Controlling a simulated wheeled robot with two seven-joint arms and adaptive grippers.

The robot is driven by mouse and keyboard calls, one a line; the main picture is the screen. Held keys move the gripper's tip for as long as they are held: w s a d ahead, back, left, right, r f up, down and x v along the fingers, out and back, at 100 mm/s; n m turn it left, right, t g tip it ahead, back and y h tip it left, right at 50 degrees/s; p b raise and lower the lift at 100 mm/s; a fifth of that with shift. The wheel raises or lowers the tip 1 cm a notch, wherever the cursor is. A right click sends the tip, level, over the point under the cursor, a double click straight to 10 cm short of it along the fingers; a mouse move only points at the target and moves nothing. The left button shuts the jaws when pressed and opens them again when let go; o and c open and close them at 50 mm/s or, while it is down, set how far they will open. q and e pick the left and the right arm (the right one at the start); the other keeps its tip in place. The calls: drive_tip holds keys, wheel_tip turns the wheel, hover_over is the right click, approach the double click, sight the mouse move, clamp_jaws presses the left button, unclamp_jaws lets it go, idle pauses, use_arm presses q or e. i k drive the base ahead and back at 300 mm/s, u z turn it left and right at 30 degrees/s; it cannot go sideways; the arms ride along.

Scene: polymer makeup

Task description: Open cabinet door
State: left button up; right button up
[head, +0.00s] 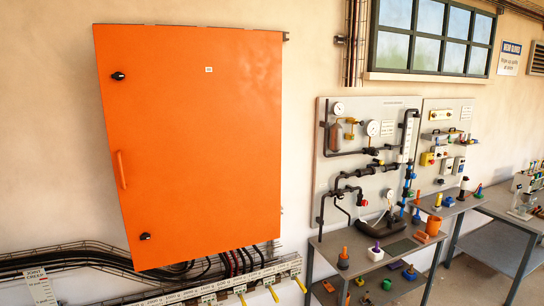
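An orange wall cabinet (200,150) fills the left middle of the head view. Its door faces me and looks closed. A vertical orange handle (121,169) sits on the left side of the door. A black latch knob (118,76) is near the upper left edge and another black latch knob (145,237) is near the lower left edge. A small hinge-like part shows at the upper right edge. Neither of my grippers shows in the head view. The cabinet's inside is hidden.
Cables and a cable tray (215,286) run below the cabinet. To the right stand a grey panel with pipes and gauges (352,106) and a bench (372,248) with small parts. A barred window (432,37) is at upper right. The wall left of the cabinet is bare.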

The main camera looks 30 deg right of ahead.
sight(193, 122)
drive_tip(key=u, duration=1)
drive_tip(key=i, duration=0.4)
drive_tip(key=z, duration=0.65)
